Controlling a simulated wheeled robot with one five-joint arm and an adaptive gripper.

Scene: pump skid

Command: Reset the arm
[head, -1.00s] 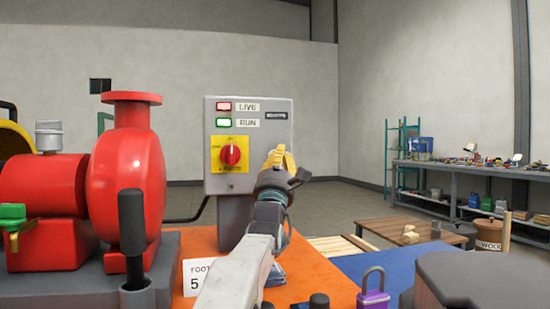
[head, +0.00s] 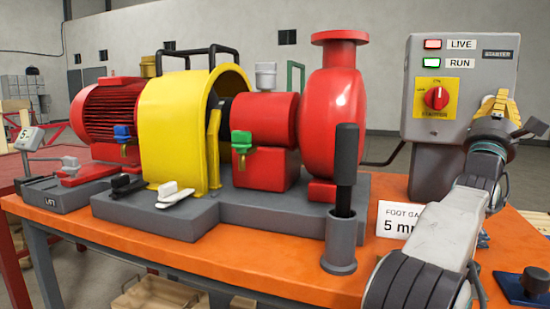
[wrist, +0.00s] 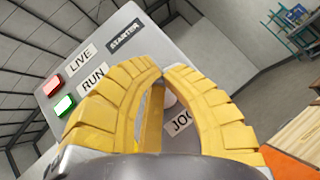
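My gripper (head: 499,102) has yellow ribbed fingers and is raised at the right of the head view, in front of the grey starter box (head: 459,90). In the wrist view the two fingers (wrist: 164,70) curve together with their tips almost meeting, and I see nothing held between them. My grey and white arm reaches up from the lower right of the head view. The starter box carries a red LIVE lamp, a green RUN lamp and a red knob (head: 437,98) on a yellow plate. I cannot tell whether the fingers touch the box.
The orange table (head: 190,245) holds a red pump (head: 333,115), a yellow guard (head: 180,125) and a red motor (head: 107,120). A dark-handled tool stands in a grey holder (head: 340,250) beside my arm. A foot gap card (head: 398,220) stands behind it. Space above the table's front edge is clear.

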